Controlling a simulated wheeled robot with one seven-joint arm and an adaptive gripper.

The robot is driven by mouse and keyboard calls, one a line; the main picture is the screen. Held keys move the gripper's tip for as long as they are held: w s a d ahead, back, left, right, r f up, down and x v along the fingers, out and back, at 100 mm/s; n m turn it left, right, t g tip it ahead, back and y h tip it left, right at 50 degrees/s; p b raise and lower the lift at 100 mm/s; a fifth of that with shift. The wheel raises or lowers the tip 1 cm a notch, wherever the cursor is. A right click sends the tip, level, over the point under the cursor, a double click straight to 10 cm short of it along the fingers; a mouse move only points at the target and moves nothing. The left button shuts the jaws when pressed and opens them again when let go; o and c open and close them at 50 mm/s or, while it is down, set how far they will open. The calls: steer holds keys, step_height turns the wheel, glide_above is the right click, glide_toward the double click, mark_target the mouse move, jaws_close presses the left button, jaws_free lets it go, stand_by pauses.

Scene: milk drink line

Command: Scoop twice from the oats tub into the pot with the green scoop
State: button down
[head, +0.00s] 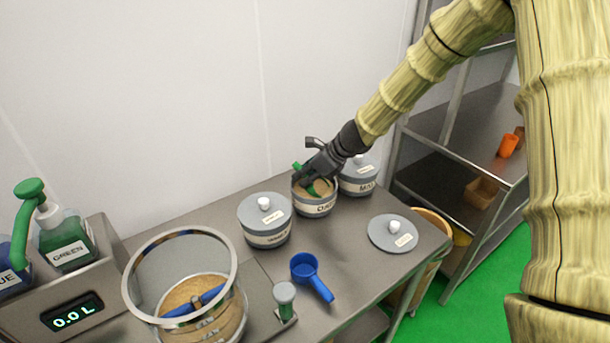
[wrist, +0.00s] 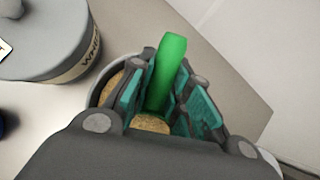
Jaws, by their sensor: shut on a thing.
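My gripper (head: 312,172) is shut on the handle of the green scoop (wrist: 168,70), above an open tub (head: 314,208) at the back of the steel table. The tub holds tan, grainy contents, which show beside and below the fingers in the wrist view (wrist: 150,124). The scoop (head: 317,188) reaches down into the tub; its bowl is hidden. I cannot read the tub's label for sure. A round steel vessel (head: 243,318), perhaps the pot, stands at the front left with tan contents and a blue piece inside.
A closed grey tub (head: 264,212) stands left of the open one, another (head: 358,183) right. A loose grey lid (head: 394,233) lies at the right. A blue scoop (head: 305,266) and a small grey-topped green item (head: 285,293) are in front. Pump bottles (head: 65,243) stand far left.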

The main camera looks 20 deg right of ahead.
mark_target(298, 164)
steer(key=shift+r, duration=0.1)
stand_by(0.3)
steer(key=shift+r+p, duration=2.8)
steer(key=shift+p, duration=0.05)
steer(key=shift+r+g+h+p, duration=0.8)
steer(key=shift+g+h+p, duration=0.2)
steer(key=shift+p, duration=5.9)
steer(key=shift+a+r+h, duration=0.1)
steer(key=shift+r+h, duration=0.05)
steer(key=shift+h, duration=0.25)
steer(key=shift+r+g+h, duration=0.3)
steer(key=shift+r+g, duration=0.05)
steer(key=shift+g, duration=0.25)
steer(key=shift+r+g+h, duration=1.1)
steer(key=shift+h, duration=0.2)
steer(key=shift+f, duration=0.1)
